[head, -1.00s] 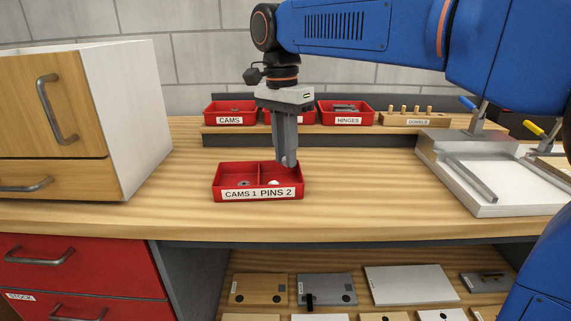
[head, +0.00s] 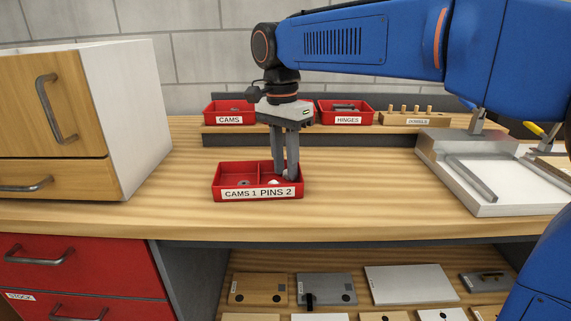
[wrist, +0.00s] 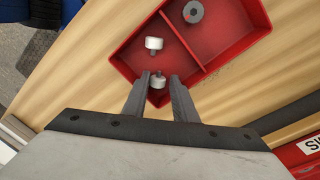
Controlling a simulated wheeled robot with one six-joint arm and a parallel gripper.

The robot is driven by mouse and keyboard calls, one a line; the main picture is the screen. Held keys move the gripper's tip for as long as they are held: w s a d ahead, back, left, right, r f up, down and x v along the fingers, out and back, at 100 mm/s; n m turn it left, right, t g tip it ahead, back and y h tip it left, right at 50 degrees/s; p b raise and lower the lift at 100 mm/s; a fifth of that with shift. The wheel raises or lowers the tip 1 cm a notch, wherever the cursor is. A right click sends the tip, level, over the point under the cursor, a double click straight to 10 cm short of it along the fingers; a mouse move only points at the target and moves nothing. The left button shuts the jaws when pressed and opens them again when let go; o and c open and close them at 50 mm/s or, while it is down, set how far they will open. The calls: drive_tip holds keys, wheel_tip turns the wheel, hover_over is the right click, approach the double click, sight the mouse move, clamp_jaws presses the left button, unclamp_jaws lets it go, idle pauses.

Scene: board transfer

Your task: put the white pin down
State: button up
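The red tray (head: 228,176) labelled CAMS 1 PINS 2 stands on the bench and is split into two compartments. A white pin (wrist: 157,81) is in the pins compartment, between my gripper's fingertips, with a gap on each side. A second white pin (wrist: 153,45) lies in the same compartment, farther from the fingers; a white pin (head: 273,182) also shows in the head view. My gripper (head: 284,177) points down into this compartment with its fingers apart. It shows at the bottom of the wrist view (wrist: 158,78), open.
A grey cam (wrist: 193,12) lies in the tray's other compartment. Behind are red bins for cams (head: 229,119) and hinges (head: 347,119) and a wooden dowel block (head: 415,119). A cabinet (head: 130,120) stands left, a metal fixture (head: 490,190) right. Bench space beside the tray is clear.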

wheel_tip(320, 180, up, 12)
drive_tip(key=shift+w+a, duration=0.25)
drive_tip(key=shift+a, duration=0.05)
idle(0.4)
